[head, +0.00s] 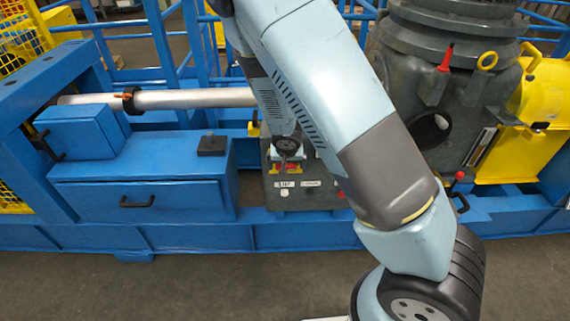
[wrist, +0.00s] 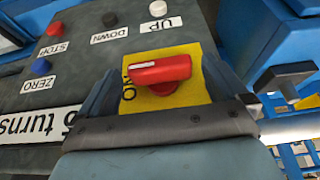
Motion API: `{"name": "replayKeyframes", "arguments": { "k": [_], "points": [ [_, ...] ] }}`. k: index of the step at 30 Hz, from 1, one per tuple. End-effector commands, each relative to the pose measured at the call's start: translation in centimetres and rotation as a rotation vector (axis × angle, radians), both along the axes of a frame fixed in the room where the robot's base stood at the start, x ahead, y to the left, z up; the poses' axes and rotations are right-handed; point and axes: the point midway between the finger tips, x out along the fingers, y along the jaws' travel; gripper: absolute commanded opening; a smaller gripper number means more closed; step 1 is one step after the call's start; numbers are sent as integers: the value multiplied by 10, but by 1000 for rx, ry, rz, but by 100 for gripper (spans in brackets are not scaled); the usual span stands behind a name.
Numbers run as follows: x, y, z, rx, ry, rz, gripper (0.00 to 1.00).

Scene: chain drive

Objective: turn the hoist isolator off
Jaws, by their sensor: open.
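The hoist isolator is a red rotary handle (wrist: 160,70) on a yellow plate (wrist: 190,92), seen close up in the wrist view. The handle lies roughly crosswise in that view, with a white line along it. Black lettering on the plate is partly covered by the handle. My gripper (wrist: 155,75) is open, with one finger on each side of the handle. I cannot tell whether either finger touches it. In the head view, red and yellow of the isolator (head: 287,168) show on the grey control box, below the end of my arm.
The grey panel (wrist: 105,60) carries a red STOP button (wrist: 55,28), black DOWN button (wrist: 110,19), white UP button (wrist: 158,8) and blue ZERO button (wrist: 41,66) close by. A blue drawer cabinet (head: 75,195) stands left. A grey machine housing (head: 400,45) stands right.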

Motion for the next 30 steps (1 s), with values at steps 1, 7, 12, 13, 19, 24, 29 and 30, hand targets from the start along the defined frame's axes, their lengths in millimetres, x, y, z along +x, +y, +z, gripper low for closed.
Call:
{"name": "replayKeyframes", "arguments": {
  "k": [1, 7, 12, 13, 19, 24, 29, 30],
  "points": [
    [0, 0, 0, 0, 0, 0, 100],
    [0, 0, 0, 0, 0, 0, 92],
    [0, 0, 0, 0, 0, 0, 76],
    [0, 0, 0, 0, 0, 0, 73],
    [0, 0, 0, 0, 0, 0, 54],
    [0, 4, 0, 1, 0, 1, 46],
    [0, 3, 0, -19, 1, 2, 46],
    [0, 3, 0, -29, 1, 2, 46]
  ]
}}
